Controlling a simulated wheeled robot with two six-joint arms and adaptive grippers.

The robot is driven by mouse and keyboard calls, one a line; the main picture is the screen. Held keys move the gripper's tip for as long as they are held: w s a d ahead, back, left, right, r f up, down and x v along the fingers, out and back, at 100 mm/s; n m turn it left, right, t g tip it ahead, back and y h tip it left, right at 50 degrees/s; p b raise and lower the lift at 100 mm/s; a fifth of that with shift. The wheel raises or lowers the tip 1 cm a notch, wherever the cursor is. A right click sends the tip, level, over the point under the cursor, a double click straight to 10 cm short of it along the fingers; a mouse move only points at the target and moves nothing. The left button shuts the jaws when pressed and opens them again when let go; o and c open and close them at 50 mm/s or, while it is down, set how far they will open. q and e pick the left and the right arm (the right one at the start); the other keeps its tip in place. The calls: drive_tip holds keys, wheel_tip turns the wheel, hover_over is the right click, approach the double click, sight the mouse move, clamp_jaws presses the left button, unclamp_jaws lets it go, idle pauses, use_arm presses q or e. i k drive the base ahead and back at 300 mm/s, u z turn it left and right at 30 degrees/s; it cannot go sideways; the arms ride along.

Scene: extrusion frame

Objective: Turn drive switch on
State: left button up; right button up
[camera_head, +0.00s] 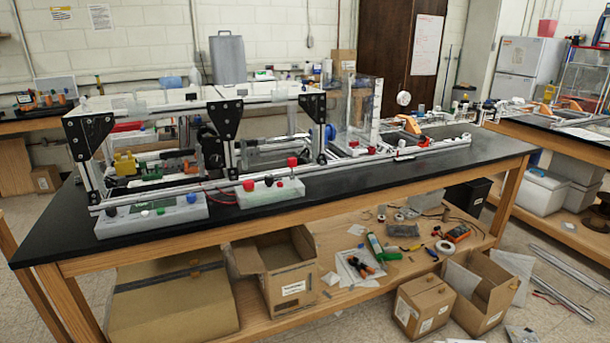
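An aluminium extrusion frame (218,150) with black corner brackets stands on the black-topped bench. Two pale control boxes sit along its front edge. Neither of my grippers can be made out in this view.
The bench top (420,171) is clear along its front edge. The lower shelf holds open cardboard boxes (278,268), tools and small parts. Another bench (565,135) stands at the right.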

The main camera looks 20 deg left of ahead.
sight(269, 178)
drive_tip(key=z, duration=0.5)
drive_tip(key=i, duration=1.85)
drive_tip(key=u, duration=0.85)
